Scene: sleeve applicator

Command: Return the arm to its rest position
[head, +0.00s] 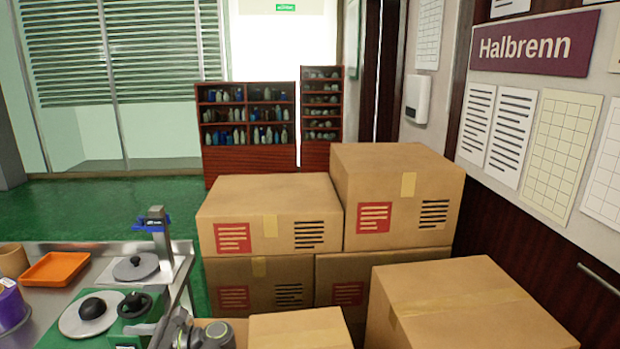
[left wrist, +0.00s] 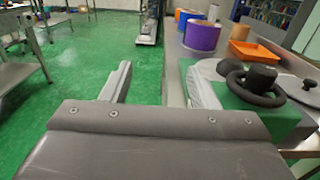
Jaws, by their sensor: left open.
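My left gripper (left wrist: 158,72) shows in the left wrist view with its two fingers apart and nothing between them. Green floor shows through the gap. Its right finger is close beside a green-based device with a black ring and knob (left wrist: 255,82) on the steel table, overlapping it in the picture; I cannot tell whether they touch. The same device (head: 104,318) is at the lower left in the head view. Grey parts of my arm show at the bottom of the head view, but the fingertips cannot be made out there. My right gripper is in neither view.
The steel table (head: 95,249) bears an orange tray (head: 60,269), a purple roll (head: 10,305) and a grey device with an upright post (head: 158,232). Stacked cardboard boxes (head: 270,200) crowd the middle and right. Green floor (head: 100,208) is open beyond the table.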

